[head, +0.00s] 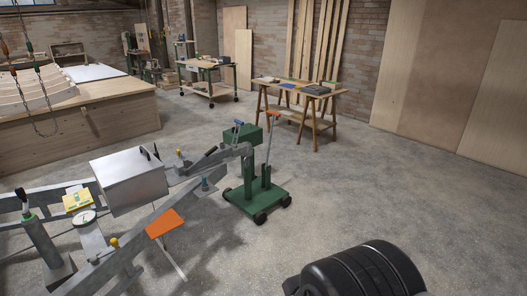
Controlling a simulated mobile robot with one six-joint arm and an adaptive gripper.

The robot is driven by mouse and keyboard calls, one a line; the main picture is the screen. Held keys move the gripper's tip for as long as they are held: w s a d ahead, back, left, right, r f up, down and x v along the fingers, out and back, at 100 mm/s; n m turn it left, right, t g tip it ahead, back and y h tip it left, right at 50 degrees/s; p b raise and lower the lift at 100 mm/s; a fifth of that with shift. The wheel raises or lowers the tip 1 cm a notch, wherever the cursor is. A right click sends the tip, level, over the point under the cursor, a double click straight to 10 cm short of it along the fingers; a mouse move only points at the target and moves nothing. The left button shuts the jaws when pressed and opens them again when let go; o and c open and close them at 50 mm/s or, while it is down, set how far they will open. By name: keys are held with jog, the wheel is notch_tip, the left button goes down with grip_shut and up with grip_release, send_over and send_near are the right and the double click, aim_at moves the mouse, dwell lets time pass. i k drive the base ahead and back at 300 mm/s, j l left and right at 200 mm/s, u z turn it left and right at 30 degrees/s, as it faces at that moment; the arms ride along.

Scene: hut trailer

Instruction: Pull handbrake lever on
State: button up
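A grey metal trailer drawbar (143,238) runs from the lower left toward the middle of the head view. Its front end rests at a green wheeled stand (257,192). A short lever with a black grip (211,152) lies low and slanted near the coupling (235,152); it looks like the handbrake lever, but its exact position is too small to tell. My gripper does not show in this view, so nothing can be seen of its fingers or of any contact with the lever.
A metal box (130,180) sits on the drawbar, with an orange plate (165,222) beside it. An upright post (42,232) with a black handle stands at left. A trestle table (300,88) stands behind.

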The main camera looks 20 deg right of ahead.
aim_at(186, 171)
jog(key=i+l, duration=0.15)
jog(key=i, duration=0.4)
jog(key=i+l, duration=0.15)
jog(key=i, duration=0.4)
jog(key=i+l, duration=0.15)
jog(key=i, duration=0.35)
jog(key=i+l+u, duration=0.1)
jog(key=i, duration=0.45)
jog(key=i+l, duration=0.25)
jog(key=i, duration=0.3)
jog(key=i+l, duration=0.2)
jog(key=i, duration=0.35)
